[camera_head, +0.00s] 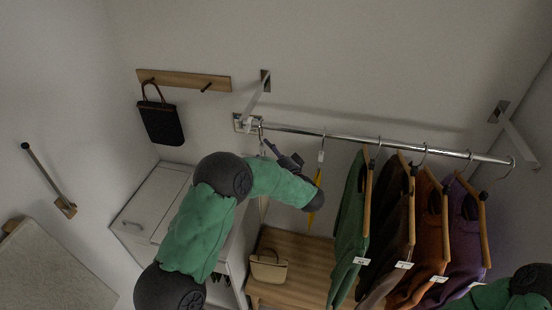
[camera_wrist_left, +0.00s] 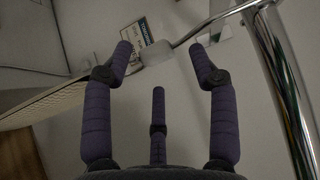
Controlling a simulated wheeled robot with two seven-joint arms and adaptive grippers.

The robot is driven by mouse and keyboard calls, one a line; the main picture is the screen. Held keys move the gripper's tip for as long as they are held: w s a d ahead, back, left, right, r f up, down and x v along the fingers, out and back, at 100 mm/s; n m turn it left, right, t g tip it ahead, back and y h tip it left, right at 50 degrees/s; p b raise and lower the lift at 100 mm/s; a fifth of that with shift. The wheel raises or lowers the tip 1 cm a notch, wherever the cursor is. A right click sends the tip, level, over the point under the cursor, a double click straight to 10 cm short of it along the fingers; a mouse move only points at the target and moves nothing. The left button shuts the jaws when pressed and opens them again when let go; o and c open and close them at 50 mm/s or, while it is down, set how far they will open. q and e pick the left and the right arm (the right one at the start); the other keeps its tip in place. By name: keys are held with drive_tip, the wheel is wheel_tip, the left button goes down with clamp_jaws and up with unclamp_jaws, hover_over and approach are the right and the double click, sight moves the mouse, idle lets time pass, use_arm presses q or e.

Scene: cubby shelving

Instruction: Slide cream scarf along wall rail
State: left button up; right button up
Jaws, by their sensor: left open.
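The cream scarf appears in the left wrist view as a pale textured cloth (camera_wrist_left: 48,98) hanging from a white clip (camera_wrist_left: 156,52) on a thin metal hook. A printed tag (camera_wrist_left: 136,33) is beside the clip. In the head view it is edge-on and mostly hidden near the rail's left end. The rail (camera_head: 350,138) also shows at the right of the wrist view (camera_wrist_left: 283,80). My left gripper (camera_head: 277,150) is open just below the rail. Its fingers (camera_wrist_left: 168,62) spread either side of the clip, with no grip visible. My right gripper is out of the head view.
A yellow hanging item (camera_head: 316,197) is right of my left gripper. Green (camera_head: 348,215), brown, orange (camera_head: 428,240) and purple garments hang farther right. A black bag (camera_head: 162,124) hangs on a peg board. A beige bag (camera_head: 268,267) sits on a wooden bench (camera_head: 300,255). A white cabinet (camera_head: 150,205) stands left.

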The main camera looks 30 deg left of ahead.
use_arm(q)
drive_tip(key=shift+x, duration=1.35)
drive_tip(key=c, duration=1.1)
